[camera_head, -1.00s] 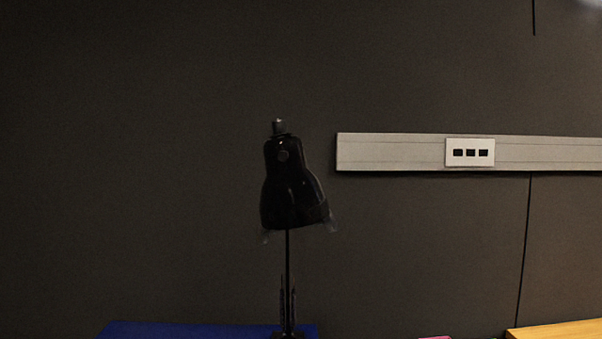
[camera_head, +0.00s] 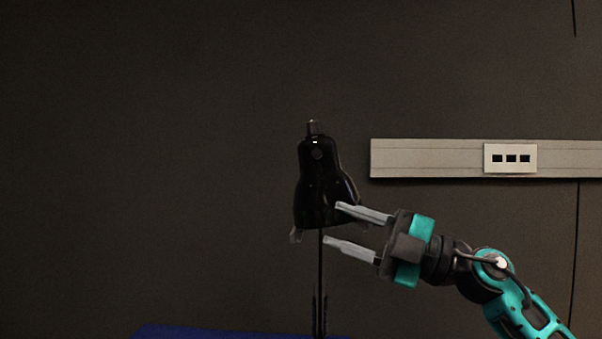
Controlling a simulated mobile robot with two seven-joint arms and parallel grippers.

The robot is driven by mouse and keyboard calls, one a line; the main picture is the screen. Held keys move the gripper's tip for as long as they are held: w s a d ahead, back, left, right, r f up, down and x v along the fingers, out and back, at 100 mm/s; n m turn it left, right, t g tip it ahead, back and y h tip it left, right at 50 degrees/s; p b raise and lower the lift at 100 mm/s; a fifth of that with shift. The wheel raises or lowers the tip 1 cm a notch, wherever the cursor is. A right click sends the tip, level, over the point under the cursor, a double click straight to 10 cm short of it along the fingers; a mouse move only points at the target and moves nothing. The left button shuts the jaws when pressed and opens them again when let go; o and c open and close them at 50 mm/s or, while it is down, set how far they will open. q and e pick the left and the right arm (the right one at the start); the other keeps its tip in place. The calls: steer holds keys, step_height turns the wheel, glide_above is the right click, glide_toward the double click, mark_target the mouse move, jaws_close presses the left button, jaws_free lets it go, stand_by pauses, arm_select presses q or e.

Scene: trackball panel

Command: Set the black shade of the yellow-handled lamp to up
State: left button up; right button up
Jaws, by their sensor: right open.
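The lamp's black shade (camera_head: 314,190) hangs near the middle of the head view, its wide opening facing down and its narrow end up. A thin dark stem (camera_head: 320,275) runs below it. No yellow handle shows. My right gripper (camera_head: 332,223) comes in from the right, open, with its two pale fingers pointing left. The upper fingertip overlaps the shade's lower right edge in the picture, and the lower finger is just below the rim by the stem. Whether they touch the lamp cannot be told. My left gripper is not in view.
A blue surface (camera_head: 200,332) lies under the lamp at the bottom edge. A pale wall rail (camera_head: 430,158) with a white socket plate (camera_head: 510,158) runs behind at right. The space left of the lamp is clear.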

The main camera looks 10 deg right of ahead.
mark_target(323, 183)
steer(key=s+d+r+t+h+b, duration=0.15)
steer(key=d+r+h, duration=0.35)
steer(key=r, duration=0.6)
steer(key=p+x, duration=0.2)
steer(key=x, duration=1)
steer(key=shift+a+n, duration=0.3)
steer(key=shift+n, duration=0.1)
steer(key=shift+w+f, duration=0.1)
steer(key=shift+w, duration=0.05)
jaws_close()
